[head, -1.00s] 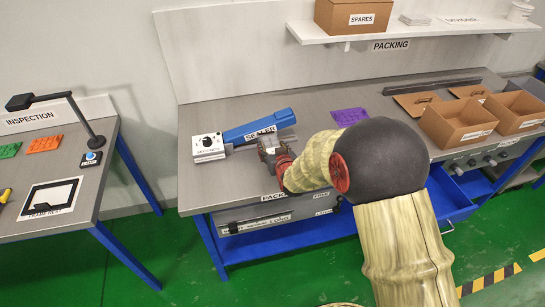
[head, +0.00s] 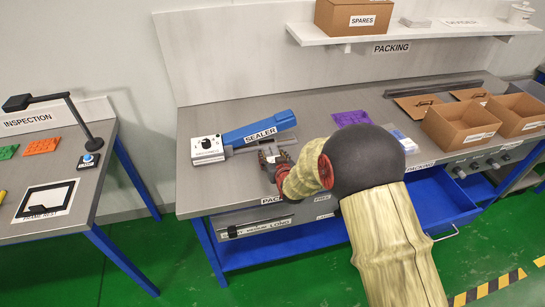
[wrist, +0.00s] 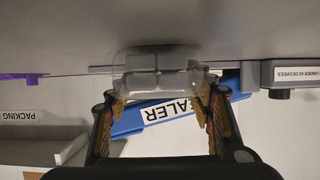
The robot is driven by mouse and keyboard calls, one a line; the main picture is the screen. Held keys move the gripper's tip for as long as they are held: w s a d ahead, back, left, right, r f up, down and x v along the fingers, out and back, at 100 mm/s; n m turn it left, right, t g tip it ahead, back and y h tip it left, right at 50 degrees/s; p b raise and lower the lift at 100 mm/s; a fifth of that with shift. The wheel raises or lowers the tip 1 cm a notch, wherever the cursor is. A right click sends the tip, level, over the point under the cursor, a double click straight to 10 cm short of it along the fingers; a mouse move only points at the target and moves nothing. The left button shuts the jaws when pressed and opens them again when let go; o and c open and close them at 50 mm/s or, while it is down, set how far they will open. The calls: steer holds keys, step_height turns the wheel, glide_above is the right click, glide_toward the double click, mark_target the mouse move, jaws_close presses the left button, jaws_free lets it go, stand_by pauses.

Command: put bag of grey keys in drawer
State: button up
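The bag of grey keys (wrist: 156,72) is a clear bag with grey blocks in it, on the grey bench top in the wrist view. My gripper (wrist: 163,92) is open, with one finger toward each end of the bag. I cannot tell whether the fingers touch it. In the head view my gripper (head: 272,157) is low over the bench beside the sealer, and the bag is not clearly seen there. A blue drawer (head: 432,200) under the bench is pulled open at the right, partly hidden by my arm.
The blue and white sealer (head: 258,132) stands just behind my gripper. A purple piece (head: 352,118) lies farther back. Open cardboard boxes (head: 460,128) stand at the right. A closed grey drawer front (head: 255,222) is below my gripper. The inspection table (head: 85,185) is at the left.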

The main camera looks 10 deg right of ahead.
steer(key=o, duration=0.5)
steer(key=shift+c, duration=0.2)
steer(key=shift+r, duration=0.1)
